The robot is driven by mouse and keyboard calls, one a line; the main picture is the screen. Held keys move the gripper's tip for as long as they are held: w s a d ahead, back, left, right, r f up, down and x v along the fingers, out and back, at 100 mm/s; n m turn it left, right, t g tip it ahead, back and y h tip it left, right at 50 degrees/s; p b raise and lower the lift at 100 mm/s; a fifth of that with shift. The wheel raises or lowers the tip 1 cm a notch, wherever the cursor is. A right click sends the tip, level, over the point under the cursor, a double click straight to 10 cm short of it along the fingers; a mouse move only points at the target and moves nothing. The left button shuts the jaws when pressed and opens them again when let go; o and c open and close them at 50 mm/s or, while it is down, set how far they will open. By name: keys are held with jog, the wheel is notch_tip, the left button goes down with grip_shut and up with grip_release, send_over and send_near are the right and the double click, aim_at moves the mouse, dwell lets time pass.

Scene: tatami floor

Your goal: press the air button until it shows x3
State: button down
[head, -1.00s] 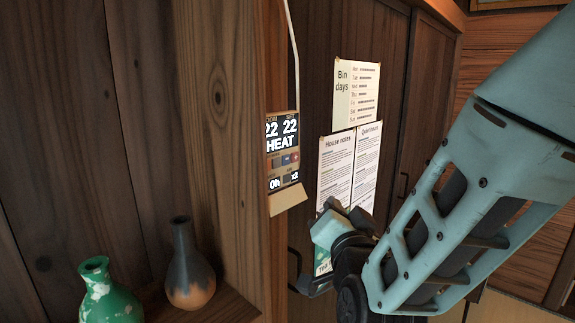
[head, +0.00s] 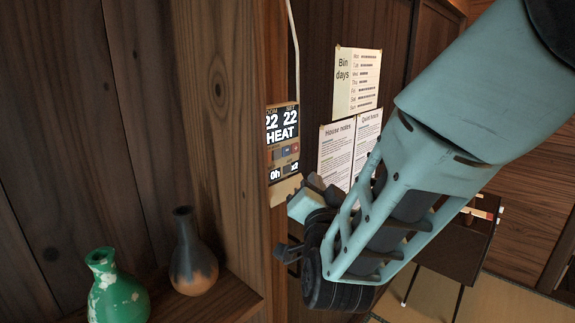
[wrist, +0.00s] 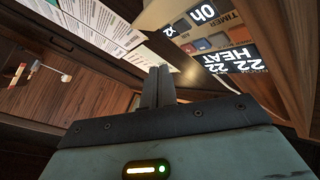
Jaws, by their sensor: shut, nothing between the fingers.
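The wall control panel (head: 283,135) hangs beyond the edge of the wooden post in the head view, its left part cut off. It reads 22, 22, HEAT, 0h and x2. The panel shows upside down in the wrist view (wrist: 228,60), with a row of small grey, blue and reddish buttons; I cannot read which is the air one. My gripper (wrist: 159,70) is shut and empty, its fingertips pointing toward the area by the x2 readout, seemingly apart from the panel. In the head view my gripper (head: 314,182) is just right of and below the panel, fingers partly hidden.
The wooden post (head: 225,120) stands close left of the panel. A green vase (head: 117,292) and a dark vase (head: 192,262) stand on a shelf at lower left. Paper notices (head: 357,82) hang right of the panel. A dark table (head: 455,250) stands at right.

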aim_at(287, 170)
jog(key=shift+w+a, duration=0.65)
jog(key=shift+a, duration=0.15)
jog(key=shift+w+a, duration=0.6)
jog(key=shift+a, duration=0.2)
jog(key=shift+a+f+b, duration=0.1)
jog(key=shift+a+b, duration=0.05)
jog(key=shift+b, duration=0.3)
dwell(0.5)
jog(key=shift+w+a, duration=0.2)
jog(key=shift+w, duration=0.05)
jog(key=shift+w+a+b, duration=0.2)
jog(key=shift+a+b, duration=0.05)
jog(key=shift+b, duration=0.1)
dwell(0.7)
dwell(0.3)
jog(key=shift+s+d+b, duration=0.5)
jog(key=shift+d, duration=0.1)
